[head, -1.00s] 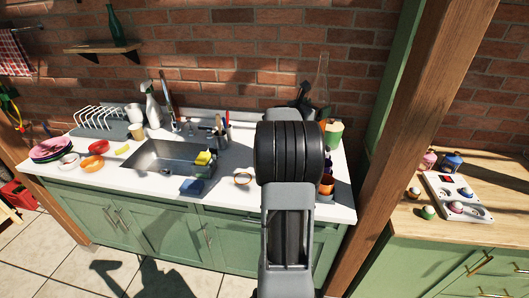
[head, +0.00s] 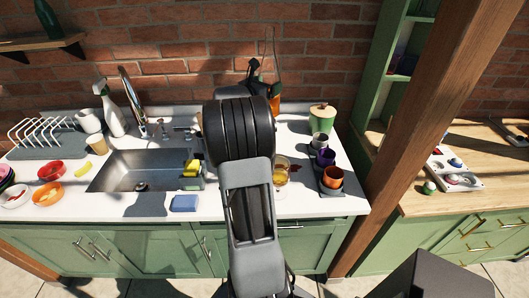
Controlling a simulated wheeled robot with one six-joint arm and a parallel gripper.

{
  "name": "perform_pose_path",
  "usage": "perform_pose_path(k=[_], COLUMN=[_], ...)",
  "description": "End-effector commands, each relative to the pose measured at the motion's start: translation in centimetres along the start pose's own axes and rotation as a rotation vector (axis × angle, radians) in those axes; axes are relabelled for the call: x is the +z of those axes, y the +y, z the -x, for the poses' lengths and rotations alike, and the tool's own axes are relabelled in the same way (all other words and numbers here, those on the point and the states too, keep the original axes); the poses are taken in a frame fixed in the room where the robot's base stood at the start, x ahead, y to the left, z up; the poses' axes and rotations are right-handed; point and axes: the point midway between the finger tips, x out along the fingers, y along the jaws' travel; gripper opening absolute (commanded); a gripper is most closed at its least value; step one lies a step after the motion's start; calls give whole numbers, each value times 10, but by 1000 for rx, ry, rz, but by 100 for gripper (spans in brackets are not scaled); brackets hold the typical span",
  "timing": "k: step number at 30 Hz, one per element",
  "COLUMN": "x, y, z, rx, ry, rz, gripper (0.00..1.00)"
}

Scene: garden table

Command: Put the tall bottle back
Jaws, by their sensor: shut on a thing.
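A tall, thin, clear bottle (head: 271,60) shows against the brick wall, with something orange low on it. My gripper (head: 259,82) is dark and partly hidden behind my own arm. It is shut on the bottle, which looks upright over the back of the counter. The bottle's base and its exact height above the counter are hard to make out. Another bottle, dark green (head: 45,14), stands on the wooden wall shelf (head: 38,42) at the upper left.
The white counter (head: 245,206) holds a sink (head: 140,168), a spray bottle (head: 112,115), a green canister (head: 321,119), an amber glass (head: 281,175) and several cups on a dark tray (head: 330,190). A wooden post (head: 420,130) rises at the right.

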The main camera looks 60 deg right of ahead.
Motion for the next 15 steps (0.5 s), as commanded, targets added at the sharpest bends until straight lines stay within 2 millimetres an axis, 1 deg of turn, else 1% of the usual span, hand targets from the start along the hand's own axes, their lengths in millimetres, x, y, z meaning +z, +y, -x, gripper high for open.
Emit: perform_pose_path(k=[7,15], x=[-21,-56], y=[-1,-2], z=[-1,-2], rx=[-3,-5], ry=[-7,-7], rz=[-4,-4], gripper=[25,25])
